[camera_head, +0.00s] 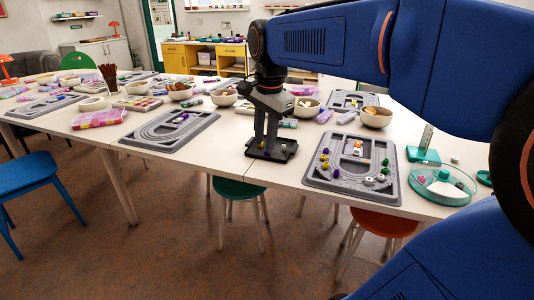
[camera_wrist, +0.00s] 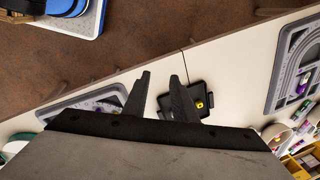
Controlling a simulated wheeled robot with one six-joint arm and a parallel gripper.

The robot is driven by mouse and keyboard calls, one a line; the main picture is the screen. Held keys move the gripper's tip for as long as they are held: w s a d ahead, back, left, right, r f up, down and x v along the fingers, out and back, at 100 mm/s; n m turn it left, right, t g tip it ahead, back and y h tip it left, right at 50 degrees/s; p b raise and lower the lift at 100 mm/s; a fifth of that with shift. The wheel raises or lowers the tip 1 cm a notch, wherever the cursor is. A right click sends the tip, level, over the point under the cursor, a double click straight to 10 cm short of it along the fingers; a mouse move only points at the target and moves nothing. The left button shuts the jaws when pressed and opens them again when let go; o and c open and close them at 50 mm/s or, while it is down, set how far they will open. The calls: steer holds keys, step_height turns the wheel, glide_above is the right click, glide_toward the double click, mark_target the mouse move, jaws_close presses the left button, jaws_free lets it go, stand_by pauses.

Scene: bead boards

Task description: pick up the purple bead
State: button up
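Purple beads lie on the grey bead board (camera_head: 312,172) right of my gripper in the head view. My gripper (camera_head: 264,148) points down over a small black tray (camera_head: 284,155), left of that board. In the wrist view my gripper (camera_wrist: 161,76) has its two fingers apart, with nothing visible between them. The black tray (camera_wrist: 168,103) shows beyond the fingers with a yellow bead (camera_wrist: 199,104) on it. Whether the fingertips touch the tray is unclear.
Yellow, green and white beads share the right board. A round teal-rimmed dish (camera_head: 444,196) stands right of it. Another grey board (camera_head: 150,139) lies to the left. Bowls, including a wooden bowl (camera_head: 376,118), stand behind. Stools and a blue chair (camera_head: 22,171) are at the table's front.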

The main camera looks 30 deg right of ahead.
steer(key=w+d+r+m+g, duration=0.1)
steer(key=w+d+r+m, duration=0.1)
steer(key=w+d+m, duration=0.4)
steer(key=w+d+r+m+g, duration=0.1)
steer(key=w+d+r+m, duration=0.2)
steer(key=w+m, duration=0.4)
steer(key=f, duration=1.2)
steer(key=shift+w+d+f, duration=0.1)
steer(key=shift+w+d, duration=0.25)
steer(key=shift+d, duration=0.05)
steer(key=shift+w+d+f, duration=0.1)
steer(key=shift+f, duration=2.5)
jaws_close()
